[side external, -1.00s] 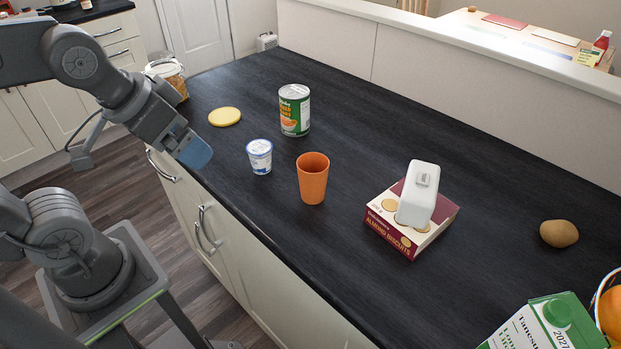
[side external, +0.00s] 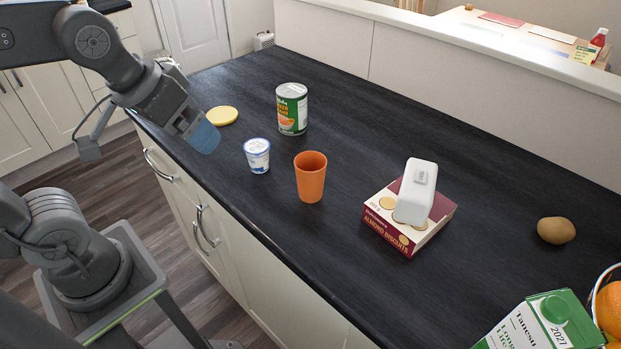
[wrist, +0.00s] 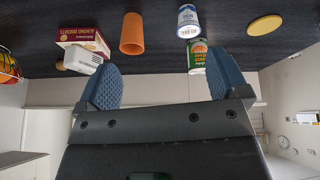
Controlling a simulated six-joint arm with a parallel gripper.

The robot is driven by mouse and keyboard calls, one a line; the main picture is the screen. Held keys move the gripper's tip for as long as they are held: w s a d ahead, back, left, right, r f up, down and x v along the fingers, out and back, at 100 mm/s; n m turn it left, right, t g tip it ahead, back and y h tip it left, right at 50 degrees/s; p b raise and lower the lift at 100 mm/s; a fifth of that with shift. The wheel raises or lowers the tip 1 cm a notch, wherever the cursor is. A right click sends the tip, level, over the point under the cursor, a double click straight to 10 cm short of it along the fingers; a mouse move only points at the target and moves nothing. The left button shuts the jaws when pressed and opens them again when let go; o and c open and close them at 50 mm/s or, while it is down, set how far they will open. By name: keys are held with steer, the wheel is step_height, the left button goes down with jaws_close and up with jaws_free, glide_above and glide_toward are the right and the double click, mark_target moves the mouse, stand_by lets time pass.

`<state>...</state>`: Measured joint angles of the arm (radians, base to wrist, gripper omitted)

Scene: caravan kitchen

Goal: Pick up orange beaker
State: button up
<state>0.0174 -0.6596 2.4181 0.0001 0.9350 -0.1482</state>
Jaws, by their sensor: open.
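The orange beaker (side external: 310,178) stands upright and open-topped on the dark counter, right of a small white and blue pot. It also shows in the wrist view (wrist: 132,34), near the top and beyond my fingers. My gripper (side external: 205,138) is at the left of the side view, above the counter's front edge and well to the left of the beaker. In the wrist view its two blue fingers are spread wide with nothing between them. The beaker and my gripper are apart.
The white and blue pot (side external: 257,155) stands between my gripper and the beaker. A green tin (side external: 292,110) is behind it, with a yellow disc (side external: 222,116) to the left. A biscuit box (side external: 410,219) bearing a white item (side external: 417,190) sits right of the beaker.

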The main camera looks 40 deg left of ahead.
steer(key=w+d+r+n+g, duration=0.2)
steer(key=w+d+n+g, duration=0.1)
steer(key=w+n, duration=0.6)
steer(key=n+g, duration=0.2)
steer(key=n, duration=0.4)
glide_above(311, 170)
steer(key=s+d, duration=0.1)
steer(key=d, duration=0.1)
step_height(311, 170, down, 3)
steer(key=shift+s+a+f, duration=0.1)
steer(key=shift+s+f, duration=0.05)
steer(key=shift+f, duration=2.25)
steer(key=shift+s+a+f, duration=0.1)
steer(key=shift+f, duration=2.35)
steer(key=shift+s+f, duration=0.15)
steer(key=shift+f, duration=2.25)
steer(key=c, duration=1)
steer(key=shift+r, duration=0.15)
